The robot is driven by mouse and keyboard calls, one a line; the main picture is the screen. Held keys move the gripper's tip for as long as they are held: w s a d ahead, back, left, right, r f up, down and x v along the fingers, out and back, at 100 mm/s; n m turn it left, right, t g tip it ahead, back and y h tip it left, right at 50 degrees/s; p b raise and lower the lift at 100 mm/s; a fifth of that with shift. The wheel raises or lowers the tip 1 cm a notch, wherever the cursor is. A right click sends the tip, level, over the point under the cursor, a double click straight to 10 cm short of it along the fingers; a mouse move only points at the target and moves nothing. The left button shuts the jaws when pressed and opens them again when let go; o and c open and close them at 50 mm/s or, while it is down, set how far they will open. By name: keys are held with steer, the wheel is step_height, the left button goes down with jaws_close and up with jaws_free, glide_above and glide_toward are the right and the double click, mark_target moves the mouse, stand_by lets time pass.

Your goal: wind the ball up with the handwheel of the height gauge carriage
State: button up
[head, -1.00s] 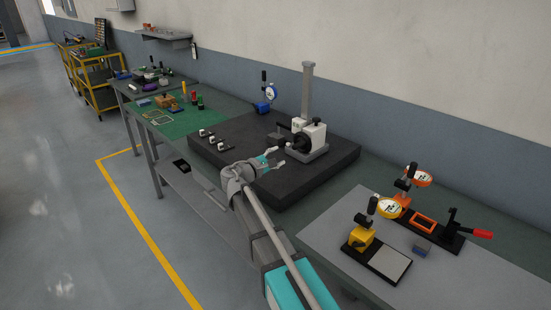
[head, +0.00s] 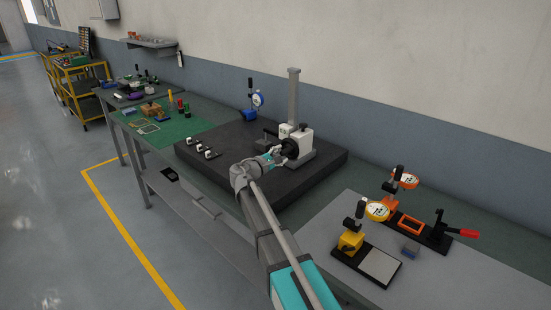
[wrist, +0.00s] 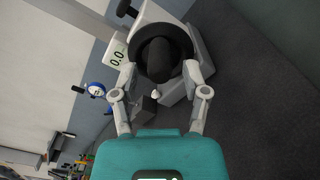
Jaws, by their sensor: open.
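The height gauge stands on the dark granite plate (head: 215,153), with a tall grey column (head: 293,95) and a white carriage (head: 303,138). Its black handwheel (wrist: 135,45) faces my gripper and fills the upper middle of the wrist view; a dark rounded hub stands out at its centre. A display (wrist: 117,55) beside it shows digits starting 0.0. My gripper (wrist: 160,72) is open, with one finger at each side of the wheel's near part; I cannot tell whether they touch it. In the head view my gripper (head: 277,156) hides part of the wheel. I cannot surely identify the ball.
Several small white-and-black pieces (head: 200,148) lie at the plate's left. The plate's front right is clear.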

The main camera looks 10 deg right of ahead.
steer(key=shift+w+d, duration=0.15)
steer(key=shift+d, duration=0.05)
steer(key=shift+w+d, duration=0.2)
steer(key=shift+d, duration=0.1)
stand_by(0.4)
jaws_close()
